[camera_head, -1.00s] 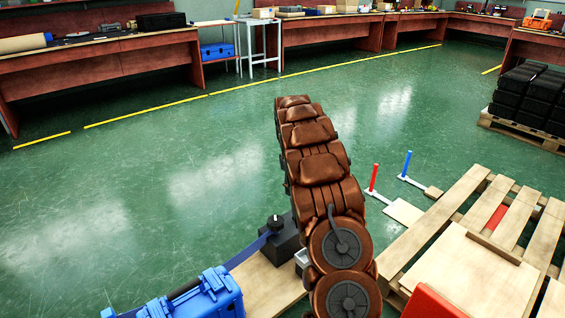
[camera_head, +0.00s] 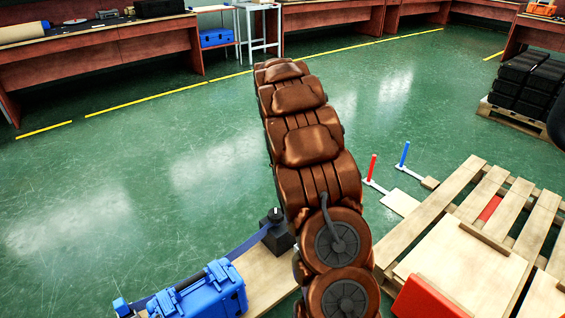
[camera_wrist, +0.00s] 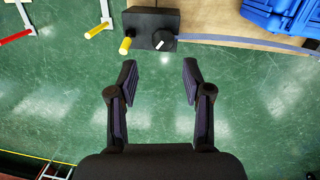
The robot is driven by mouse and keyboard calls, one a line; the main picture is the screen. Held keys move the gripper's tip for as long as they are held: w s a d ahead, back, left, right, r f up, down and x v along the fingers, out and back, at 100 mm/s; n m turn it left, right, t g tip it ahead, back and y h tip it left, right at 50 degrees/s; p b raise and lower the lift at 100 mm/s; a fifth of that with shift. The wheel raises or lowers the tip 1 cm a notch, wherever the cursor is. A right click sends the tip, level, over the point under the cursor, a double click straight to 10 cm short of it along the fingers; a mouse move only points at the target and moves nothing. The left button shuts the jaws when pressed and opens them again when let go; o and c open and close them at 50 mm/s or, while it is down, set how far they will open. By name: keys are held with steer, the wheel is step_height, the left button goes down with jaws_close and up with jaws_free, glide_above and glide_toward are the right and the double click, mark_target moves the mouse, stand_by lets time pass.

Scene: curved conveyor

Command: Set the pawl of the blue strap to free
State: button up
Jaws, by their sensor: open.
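The wrist view shows the strap (camera_wrist: 245,41) reaching the right side of this box (camera_wrist: 150,22). On the box are a round black knob with a white mark (camera_wrist: 162,40) and a yellow-tipped lever (camera_wrist: 125,45) at its left. I cannot tell which is the pawl. My gripper (camera_wrist: 159,72) is open and empty, its fingertips apart from the box and below it in the wrist view. The head view hides the gripper.
A red post (camera_head: 373,167) and a blue post (camera_head: 404,155) stand on floor plates right of my arm, by a wooden pallet (camera_head: 440,215). A red object (camera_head: 425,300) lies at the bottom. Green floor beyond the board is clear up to the benches.

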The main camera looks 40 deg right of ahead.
steer(key=shift+a+r, duration=0.1)
steer(key=shift+r, duration=0.05)
